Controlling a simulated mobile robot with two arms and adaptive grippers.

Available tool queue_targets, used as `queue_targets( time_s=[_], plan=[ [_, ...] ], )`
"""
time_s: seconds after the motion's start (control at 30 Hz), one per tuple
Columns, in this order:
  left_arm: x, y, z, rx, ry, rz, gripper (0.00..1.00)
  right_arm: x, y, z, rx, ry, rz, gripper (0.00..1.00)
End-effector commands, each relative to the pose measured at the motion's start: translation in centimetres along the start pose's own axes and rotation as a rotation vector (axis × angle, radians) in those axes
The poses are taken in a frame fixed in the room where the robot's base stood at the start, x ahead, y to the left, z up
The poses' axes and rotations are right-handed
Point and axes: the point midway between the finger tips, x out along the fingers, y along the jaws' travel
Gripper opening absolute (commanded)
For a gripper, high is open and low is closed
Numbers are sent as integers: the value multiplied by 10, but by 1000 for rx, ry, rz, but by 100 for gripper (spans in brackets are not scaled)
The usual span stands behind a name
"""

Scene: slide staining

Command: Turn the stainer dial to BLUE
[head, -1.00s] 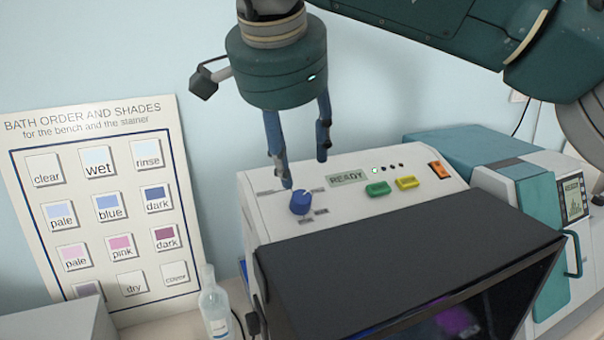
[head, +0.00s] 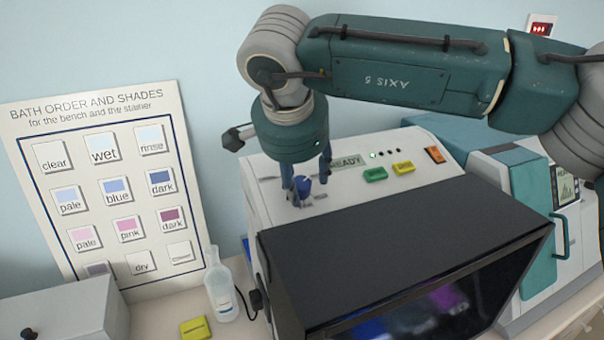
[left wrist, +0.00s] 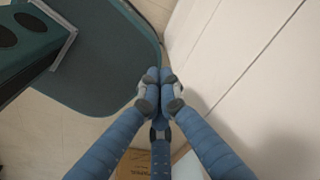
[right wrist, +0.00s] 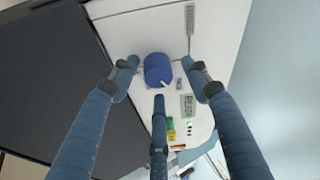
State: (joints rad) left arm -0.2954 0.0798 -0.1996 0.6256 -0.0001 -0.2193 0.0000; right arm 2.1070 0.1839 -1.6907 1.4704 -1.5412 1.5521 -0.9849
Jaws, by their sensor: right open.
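The blue stainer dial (head: 303,185) is on the sloped white top panel of the stainer (head: 262,205), left of its READY display. In the right wrist view the dial (right wrist: 157,70) sits between the spread fingers, with a white pointer mark toward the lower right. The labels around it are too small to read. My right gripper (head: 308,187) is open and lowered around the dial; I cannot tell whether any finger touches it. My left gripper (left wrist: 160,78) is shut and empty, away from the stainer, and shows only in the left wrist view.
A green button (head: 375,174) and a yellow button (head: 403,168) sit right of the dial. The dark stainer lid (head: 400,235) is in front. A bottle (head: 222,290), a yellow block (head: 195,327) and a shade chart (head: 110,200) are at left. A teal machine (head: 525,190) stands right.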

Motion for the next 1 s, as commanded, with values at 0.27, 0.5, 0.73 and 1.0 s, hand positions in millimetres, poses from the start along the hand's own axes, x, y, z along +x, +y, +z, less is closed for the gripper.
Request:
queue_targets(
  time_s=[0.27,0.5,0.73,1.0],
  plan=[
    [0,0,7,0,-10,1,0,0,0,0,1,0,0,27],
    [0,1,8,0,-12,1,0,-1,-1,-2,3,3,-2,4],
    [0,1,8,0,-12,1,0,-2,-2,-3,10,6,-4,4],
    [6,1,9,1,-12,1,0,-1,-2,-4,94,1,17,4]
  ],
)
